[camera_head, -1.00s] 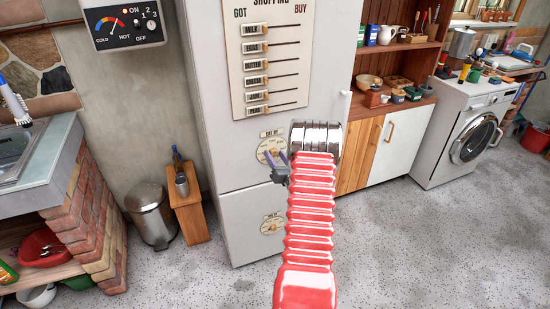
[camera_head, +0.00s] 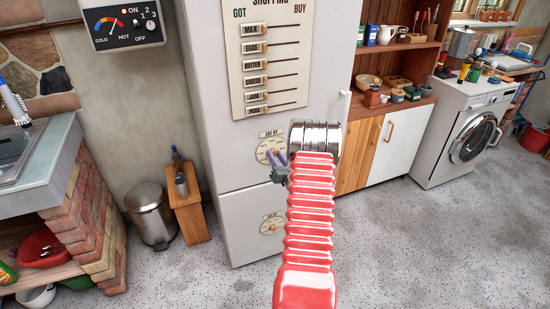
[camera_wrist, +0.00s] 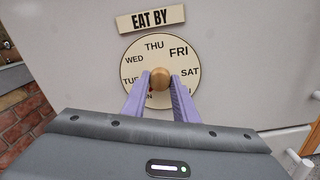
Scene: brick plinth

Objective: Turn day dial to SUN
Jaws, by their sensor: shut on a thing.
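The cream day dial (camera_head: 264,149) is on the fridge door, under an EAT BY label (camera_wrist: 152,20). In the wrist view the dial face (camera_wrist: 151,58) shows WED, THU, FRI and SAT clearly. FRI is in larger letters. TUE, MON and the bottom right word are partly covered by my fingers. The round brass knob (camera_wrist: 160,79) is at the dial's centre. My gripper (camera_wrist: 160,82) has its purple fingers on both sides of the knob and is shut on it. My gripper (camera_head: 277,158) partly covers the dial in the head view.
The shopping board (camera_head: 270,58) with several sliders is above the dial. Another dial (camera_head: 271,224) is on the lower door. A bin (camera_head: 152,217) and a wooden stand (camera_head: 190,210) are at left. Open floor lies in front.

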